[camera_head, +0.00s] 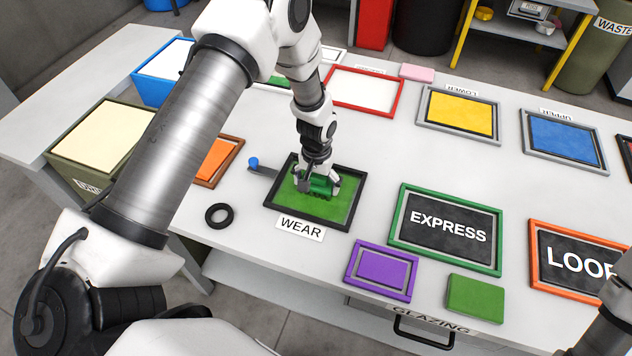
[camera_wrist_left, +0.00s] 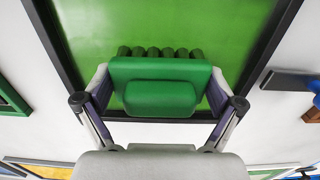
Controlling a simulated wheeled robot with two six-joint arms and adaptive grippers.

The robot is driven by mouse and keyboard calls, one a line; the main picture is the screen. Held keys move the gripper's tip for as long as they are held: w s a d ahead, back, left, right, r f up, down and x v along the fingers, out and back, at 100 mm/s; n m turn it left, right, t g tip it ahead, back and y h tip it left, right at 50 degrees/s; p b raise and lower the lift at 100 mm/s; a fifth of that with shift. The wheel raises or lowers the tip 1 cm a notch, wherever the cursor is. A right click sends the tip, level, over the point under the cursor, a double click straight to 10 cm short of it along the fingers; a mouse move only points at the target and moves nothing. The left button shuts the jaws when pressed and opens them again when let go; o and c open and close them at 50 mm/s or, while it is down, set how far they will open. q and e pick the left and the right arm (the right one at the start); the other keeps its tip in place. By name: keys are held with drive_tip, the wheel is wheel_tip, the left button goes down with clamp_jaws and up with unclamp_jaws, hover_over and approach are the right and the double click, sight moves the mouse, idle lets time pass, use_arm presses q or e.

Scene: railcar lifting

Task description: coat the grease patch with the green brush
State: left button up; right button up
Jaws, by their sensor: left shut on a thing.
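A green panel (camera_head: 335,208) lies in a black frame labelled WEAR on the table; it fills the top of the left wrist view (camera_wrist_left: 165,22). I cannot make out a separate grease patch on it. My left gripper (camera_head: 318,182) points down over this panel and is shut on the green brush (camera_wrist_left: 160,92). The brush has a block-shaped body with a row of dark green bristle tufts along the panel side. The bristles are at or very close to the panel; contact is hard to tell. My right gripper is out of view.
A black ring (camera_head: 219,216) and a blue-knobbed tool (camera_head: 254,164) lie left of the frame. Framed EXPRESS (camera_head: 396,240) and LOOP (camera_head: 534,262) panels, a purple panel (camera_head: 382,270) and a green block (camera_head: 475,296) lie to the right. An olive bin (camera_head: 75,165) stands at the left.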

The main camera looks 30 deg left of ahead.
sight(316, 177)
use_arm(q)
drive_tip(key=r+p, duration=0.1)
drive_tip(key=r, duration=0.1)
drive_tip(key=r+p, duration=0.2)
drive_tip(key=r, duration=0.1)
drive_tip(key=shift+s+r, duration=0.2)
drive_tip(key=shift+r, duration=0.05)
drive_tip(key=shift+w+d+r+p, duration=0.1)
drive_tip(key=shift+w+r+p, duration=0.15)
drive_tip(key=shift+r+p, duration=0.7)
drive_tip(key=shift+s+r, duration=0.15)
drive_tip(key=shift+r, duration=0.3)
drive_tip(key=shift+f, duration=0.1)
